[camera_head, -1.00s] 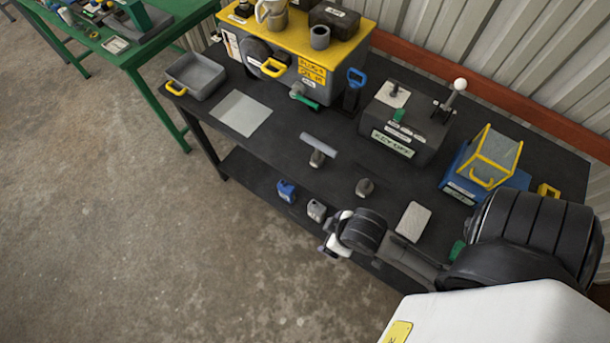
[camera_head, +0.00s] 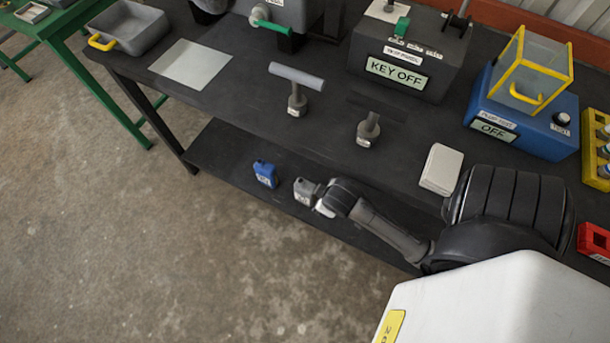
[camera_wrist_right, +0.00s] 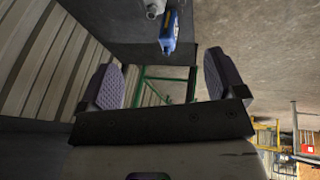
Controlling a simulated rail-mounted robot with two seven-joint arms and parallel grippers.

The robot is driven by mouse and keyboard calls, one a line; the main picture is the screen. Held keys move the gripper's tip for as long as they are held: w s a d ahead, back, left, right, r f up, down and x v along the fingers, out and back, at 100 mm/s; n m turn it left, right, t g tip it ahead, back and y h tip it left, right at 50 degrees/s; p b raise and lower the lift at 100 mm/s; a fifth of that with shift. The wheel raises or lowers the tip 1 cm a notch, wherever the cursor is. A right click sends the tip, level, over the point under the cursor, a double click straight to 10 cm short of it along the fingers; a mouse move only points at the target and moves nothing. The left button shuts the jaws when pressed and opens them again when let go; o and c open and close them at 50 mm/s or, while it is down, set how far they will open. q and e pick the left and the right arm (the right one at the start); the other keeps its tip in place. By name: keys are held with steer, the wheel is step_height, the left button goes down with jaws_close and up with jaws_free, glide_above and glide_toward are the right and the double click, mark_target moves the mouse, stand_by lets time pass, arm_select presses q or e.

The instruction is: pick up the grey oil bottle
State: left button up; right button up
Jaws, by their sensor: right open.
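The grey oil bottle (camera_head: 303,191) stands on the lower shelf (camera_head: 222,160) of the dark bench, near its front edge. In the right wrist view only part of the grey bottle (camera_wrist_right: 154,8) shows at the top edge. A blue bottle (camera_head: 265,173) stands to its left; it also shows in the right wrist view (camera_wrist_right: 168,38). My right gripper (camera_head: 322,203) is just right of the grey bottle in the head view. In the wrist view its fingers (camera_wrist_right: 163,82) are wide apart with nothing between them. My left gripper is not in view.
The bench top overhangs behind the bottles. The concrete floor (camera_head: 150,240) in front is clear.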

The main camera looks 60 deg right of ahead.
steer(key=s+d+f+n+t+h+b, duration=0.1)
steer(key=d+f+n+h+b, duration=0.1)
steer(key=d+f+b, duration=0.6)
steer(key=d+f+n+h+b, duration=0.1)
steer(key=d+f+n+b, duration=0.3)
steer(key=f, duration=0.8)
steer(key=s+d+f+t+h+b, duration=0.15)
steer(key=d+f+b, duration=0.25)
steer(key=d+f, duration=0.45)
steer(key=n+t+y+b, duration=0.2)
steer(key=n+t+y, duration=0.8)
steer(key=n, duration=2)
glide_toward(309, 187)
steer(key=shift+n+t+h, duration=0.3)
steer(key=shift+t+h, duration=0.65)
steer(key=shift+w+a+f+b, duration=0.35)
steer(key=shift+w+b, duration=0.3)
steer(key=shift+w, duration=1)
steer(key=shift+w+a+f+b, duration=0.2)
steer(key=shift+w+f+b, duration=0.35)
steer(key=shift+w, duration=1.1)
steer(key=shift+w+a+f+b, duration=0.3)
steer(key=shift+w+b, duration=0.4)
steer(key=shift+w, duration=1)
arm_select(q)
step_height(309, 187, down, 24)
